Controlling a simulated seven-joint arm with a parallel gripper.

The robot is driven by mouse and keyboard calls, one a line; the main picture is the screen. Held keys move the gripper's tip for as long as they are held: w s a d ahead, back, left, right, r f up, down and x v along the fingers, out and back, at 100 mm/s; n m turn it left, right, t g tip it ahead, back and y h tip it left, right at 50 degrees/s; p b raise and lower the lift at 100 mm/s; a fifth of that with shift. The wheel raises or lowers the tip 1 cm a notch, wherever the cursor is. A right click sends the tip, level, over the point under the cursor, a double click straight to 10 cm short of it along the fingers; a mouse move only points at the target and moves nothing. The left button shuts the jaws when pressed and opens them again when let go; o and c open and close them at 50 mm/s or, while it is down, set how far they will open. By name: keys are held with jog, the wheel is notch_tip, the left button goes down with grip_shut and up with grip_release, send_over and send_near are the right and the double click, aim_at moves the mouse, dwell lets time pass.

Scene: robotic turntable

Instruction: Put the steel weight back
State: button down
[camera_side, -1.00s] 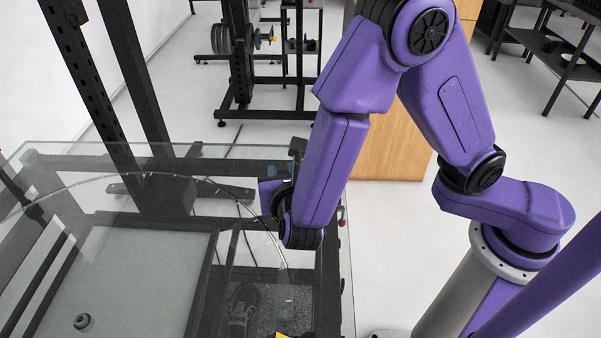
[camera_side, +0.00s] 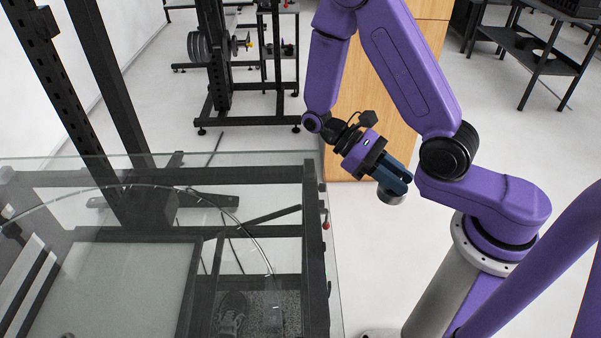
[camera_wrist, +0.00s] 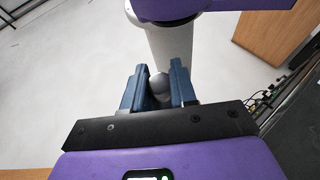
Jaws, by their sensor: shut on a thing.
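My gripper (camera_side: 397,184) is at the right of the glass table in the side view, tilted down to the right, over the floor in front of my base. Its blue fingers are shut on the steel weight (camera_side: 390,197), a short grey cylinder at the fingertips. In the wrist view the weight (camera_wrist: 160,86) shows as a rounded grey shape between the two blue fingers (camera_wrist: 160,80). The fingers hide part of it in both views.
A glass table (camera_side: 90,172) with a black frame fills the lower left, and its right edge runs left of my gripper. A wooden cabinet (camera_side: 370,90) stands behind my arm. A black rack (camera_side: 215,90) with weight plates stands at the back. White floor lies around my base.

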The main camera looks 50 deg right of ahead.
jog(key=w+r+m+t+y, duration=0.3)
jog(key=w+m+t+y, duration=0.9)
jog(key=m+t+y, duration=0.85)
jog(key=w+f+m+g+h, duration=0.1)
jog(key=w+f, duration=0.2)
jog(key=w, duration=0.1)
jog(key=w+f+m+g+h, duration=0.1)
jog(key=w+f+h, duration=0.1)
jog(key=w, duration=0.3)
jog(key=w+f+m+g+h, duration=0.1)
jog(key=w+f, duration=0.3)
jog(key=shift+w+a+f+m+h, duration=0.1)
jog(key=shift+w+f+m+h, duration=0.15)
jog(key=shift+w+h, duration=0.1)
jog(key=shift+w+f, duration=0.25)
jog(key=shift+f, duration=1.6)
jog(key=shift+f, duration=0.15)
